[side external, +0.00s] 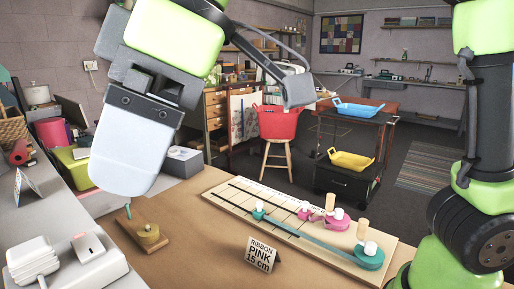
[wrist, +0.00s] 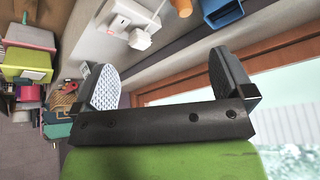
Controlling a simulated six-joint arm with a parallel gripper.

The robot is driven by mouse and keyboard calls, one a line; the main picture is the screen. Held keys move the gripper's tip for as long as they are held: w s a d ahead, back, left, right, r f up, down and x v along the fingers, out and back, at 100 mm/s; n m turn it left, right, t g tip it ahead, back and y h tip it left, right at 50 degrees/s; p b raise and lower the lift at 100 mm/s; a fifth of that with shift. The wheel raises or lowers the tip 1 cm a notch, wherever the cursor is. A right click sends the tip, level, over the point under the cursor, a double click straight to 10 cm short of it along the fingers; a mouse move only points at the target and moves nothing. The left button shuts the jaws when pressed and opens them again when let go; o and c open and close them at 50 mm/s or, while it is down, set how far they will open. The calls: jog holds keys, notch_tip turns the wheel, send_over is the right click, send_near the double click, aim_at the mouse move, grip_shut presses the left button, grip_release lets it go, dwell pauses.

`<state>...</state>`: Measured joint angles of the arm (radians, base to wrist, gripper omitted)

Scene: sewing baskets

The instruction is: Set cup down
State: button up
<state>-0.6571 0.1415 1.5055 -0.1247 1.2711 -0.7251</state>
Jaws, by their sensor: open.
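My gripper (side external: 136,165) is raised at the upper left of the side view, above the bench, its near pale finger hiding the other. In the wrist view, the two fingers of my gripper (wrist: 164,76) stand wide apart with nothing between them. I can make out no cup in either view. A wooden board (side external: 225,202) with teal and pink ribbon spools lies on the bench, right of my gripper. A sign (side external: 262,255) reading "RIBBON PINK 15 cm" stands before it.
A small wooden block with a brass-coloured disc (side external: 149,234) and a teal-tipped rod is below my gripper. A white device (side external: 65,262) sits at the front left, and a grey box (side external: 184,162) behind. A red basket (side external: 279,122) is on a stool; blue (side external: 357,111) and yellow baskets (side external: 352,161) are on a cart.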

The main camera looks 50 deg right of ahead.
jog(key=s+d+m+t+h, duration=0.1)
jog(key=s+d+m+t, duration=0.2)
jog(key=d+m, duration=0.6)
jog(key=s+d, duration=0.1)
jog(key=d, duration=0.4)
jog(key=shift+s+d+f, duration=0.25)
jog(key=shift+d+f, duration=0.1)
jog(key=s+d+f+m+t+h, duration=0.1)
jog(key=s+d+f+m, duration=0.1)
jog(key=m, duration=0.1)
jog(key=s+d+f+m, duration=0.2)
jog(key=s+d+m, duration=0.1)
jog(key=shift+s+d+f+t+h, duration=0.2)
jog(key=shift+d+t+h, duration=0.05)
jog(key=shift+t+h, duration=0.15)
